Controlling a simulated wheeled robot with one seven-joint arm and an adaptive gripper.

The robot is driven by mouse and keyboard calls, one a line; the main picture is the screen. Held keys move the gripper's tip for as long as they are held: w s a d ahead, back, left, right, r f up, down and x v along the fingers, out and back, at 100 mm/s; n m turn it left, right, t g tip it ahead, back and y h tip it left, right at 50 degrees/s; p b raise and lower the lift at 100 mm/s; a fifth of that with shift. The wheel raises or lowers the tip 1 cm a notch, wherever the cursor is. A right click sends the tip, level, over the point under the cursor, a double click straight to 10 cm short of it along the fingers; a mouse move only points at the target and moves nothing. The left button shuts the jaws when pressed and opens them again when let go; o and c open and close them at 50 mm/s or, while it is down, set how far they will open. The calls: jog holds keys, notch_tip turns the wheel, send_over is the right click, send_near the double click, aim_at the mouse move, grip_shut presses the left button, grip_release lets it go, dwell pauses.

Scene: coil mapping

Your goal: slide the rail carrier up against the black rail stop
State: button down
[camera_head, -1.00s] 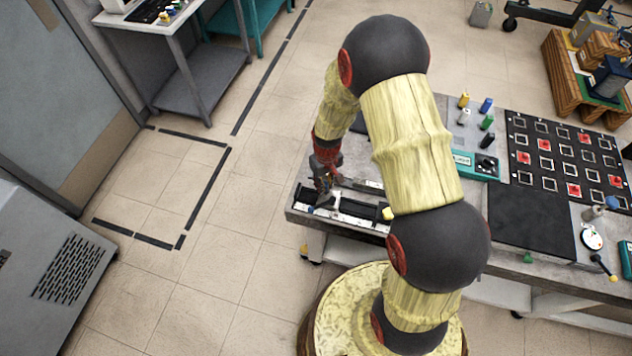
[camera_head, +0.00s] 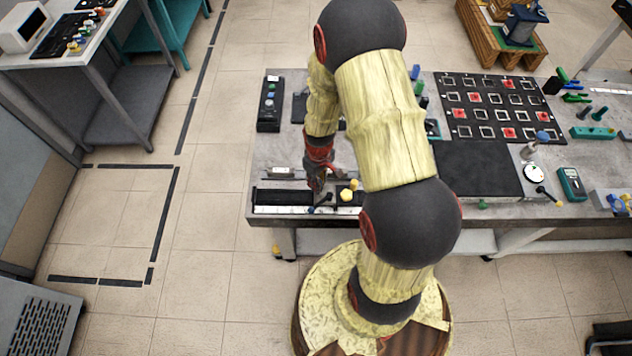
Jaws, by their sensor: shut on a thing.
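My gripper (camera_head: 318,188) is shut at the rail, toward its right part. The rail (camera_head: 280,197) is a long black strip with a white scale along its front, near the bench's front left edge. The rail carrier is mostly hidden by my gripper and is hard to make out; a dark lever-like piece (camera_head: 325,199) shows just below the fingers. A yellow knob (camera_head: 346,195) sits just right of the gripper. The black rail stop cannot be told apart clearly; the rail's right end is partly hidden by my arm.
A black control box (camera_head: 269,104) stands at the bench's back left. A black board (camera_head: 490,105) with square frames and red pieces lies to the right, with a plain black mat (camera_head: 478,168) in front. The rail's left stretch is clear.

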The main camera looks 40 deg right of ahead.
jog(key=c, duration=1.7)
grip_release()
jog(key=shift+o, duration=0.2)
notch_tip(320, 180, up, 12)
jog(key=s+a+r+m+t+b, duration=0.1)
jog(key=s+a+r+t+b, duration=0.1)
jog(key=s+a+r+b, duration=0.3)
jog(key=s+a+r+t+b, duration=0.3)
jog(key=s+a+r+b, duration=0.3)
jog(key=r, duration=0.8)
jog(key=s+a, duration=0.1)
jog(key=a, duration=0.1)
jog(key=shift+a+m+t, duration=0.3)
jog(key=shift+m, duration=0.1)
